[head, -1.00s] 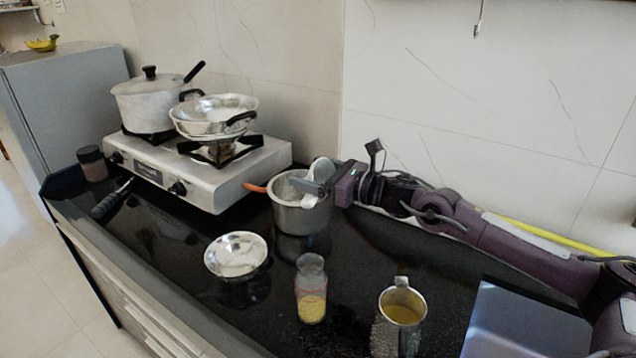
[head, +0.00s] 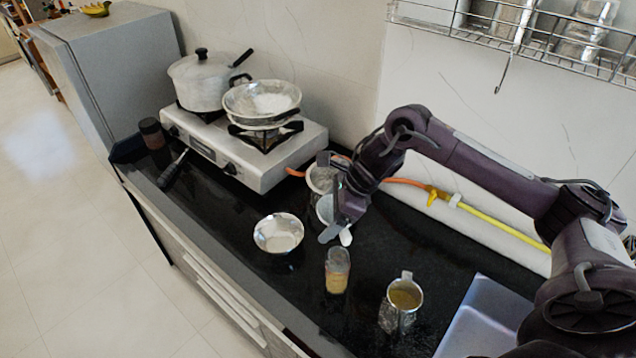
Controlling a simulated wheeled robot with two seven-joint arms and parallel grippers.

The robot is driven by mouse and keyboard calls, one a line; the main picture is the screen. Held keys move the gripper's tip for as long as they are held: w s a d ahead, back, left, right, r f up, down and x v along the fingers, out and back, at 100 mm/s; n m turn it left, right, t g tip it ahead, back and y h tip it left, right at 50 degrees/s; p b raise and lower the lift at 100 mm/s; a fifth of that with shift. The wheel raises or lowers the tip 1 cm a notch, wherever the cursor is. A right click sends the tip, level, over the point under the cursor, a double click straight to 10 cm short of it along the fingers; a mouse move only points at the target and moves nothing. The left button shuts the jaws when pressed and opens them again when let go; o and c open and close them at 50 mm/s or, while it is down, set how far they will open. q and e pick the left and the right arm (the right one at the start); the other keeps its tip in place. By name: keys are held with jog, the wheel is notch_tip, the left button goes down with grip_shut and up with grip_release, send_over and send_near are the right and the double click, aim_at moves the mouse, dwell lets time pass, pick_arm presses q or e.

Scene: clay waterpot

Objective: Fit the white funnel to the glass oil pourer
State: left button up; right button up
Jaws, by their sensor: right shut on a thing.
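The glass oil pourer (head: 337,272) stands upright on the black counter with yellow contents in its lower part. The white funnel (head: 325,208) is at my right gripper (head: 330,230), partly covered by the fingers. My right gripper is shut on the funnel and holds it between the steel pot and the oil pourer, behind and above the pourer. A small white part (head: 346,237) shows beside the fingers, and I cannot tell whether it is the spout. Funnel and pourer are apart. My left gripper is not in view.
A steel pot (head: 318,180) stands behind the gripper, partly hidden. A metal bowl (head: 278,233) is left of the pourer and a metal jug (head: 402,304) is to its right. A stove (head: 225,145) carries two pans. A sink (head: 480,318) lies at the right.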

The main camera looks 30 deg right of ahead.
aim_at(331, 251)
jog(key=shift+s+a+r+n+g+h+p, duration=0.1)
jog(key=shift+s+r+n+g+h+p, duration=0.3)
jog(key=shift+s+r+p, duration=0.55)
jog(key=shift+s+r, duration=0.1)
jog(key=shift+s, duration=0.2)
jog(key=shift+w+f+n+g, duration=0.15)
jog(key=shift+f+n+g, duration=0.15)
jog(key=shift+f, duration=0.05)
jog(key=shift+w+f+b, duration=0.2)
jog(key=shift+f+b, duration=0.35)
jog(key=shift+f, duration=0.25)
notch_tip(331, 251, down, 10)
jog(key=b, duration=0.9)
jog(key=shift+s+f, duration=0.15)
jog(key=shift+f, duration=0.05)
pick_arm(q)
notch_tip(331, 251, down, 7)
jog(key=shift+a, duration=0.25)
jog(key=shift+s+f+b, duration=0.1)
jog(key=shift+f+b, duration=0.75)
pick_arm(e)
jog(key=shift+f, duration=0.2)
